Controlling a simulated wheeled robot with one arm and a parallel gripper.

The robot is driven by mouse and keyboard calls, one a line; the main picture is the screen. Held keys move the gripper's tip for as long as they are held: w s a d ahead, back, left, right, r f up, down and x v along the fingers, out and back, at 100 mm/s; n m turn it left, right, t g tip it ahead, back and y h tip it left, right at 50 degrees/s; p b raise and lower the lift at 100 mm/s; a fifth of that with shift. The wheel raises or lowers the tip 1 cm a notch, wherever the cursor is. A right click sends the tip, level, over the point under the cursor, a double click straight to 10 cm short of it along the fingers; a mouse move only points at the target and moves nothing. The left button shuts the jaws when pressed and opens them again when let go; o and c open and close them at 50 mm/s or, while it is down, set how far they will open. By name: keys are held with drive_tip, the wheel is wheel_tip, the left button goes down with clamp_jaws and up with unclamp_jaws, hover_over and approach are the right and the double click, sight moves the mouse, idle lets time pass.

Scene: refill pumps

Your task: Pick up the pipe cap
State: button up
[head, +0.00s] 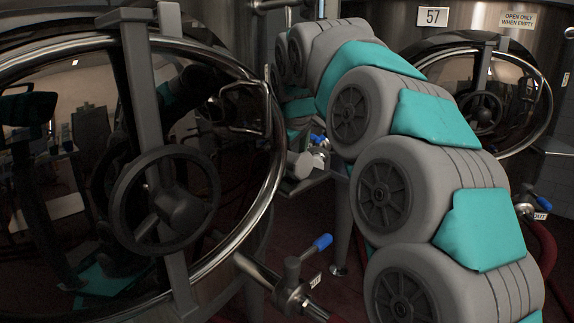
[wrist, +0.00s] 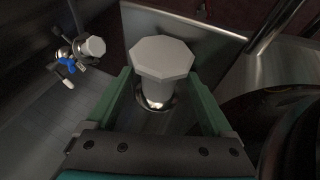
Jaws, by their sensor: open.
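The pipe cap (wrist: 164,58) shows in the wrist view as a light grey octagonal top. It sits on a short pipe stub (wrist: 158,93) that rises from a metal surface. My gripper (wrist: 164,84) is open, with one green finger to the left of the cap and one to the right. I see a gap between each finger and the cap, and nothing is held.
A valve with a blue handle and a grey end (wrist: 80,53) stands left of the cap. A large tank with a round door and handwheel (head: 165,200) fills the left of the head view. A blue-handled valve (head: 300,275) juts out below it. Another tank (head: 500,75) stands behind right.

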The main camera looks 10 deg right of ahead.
clamp_jaws()
idle(0.6)
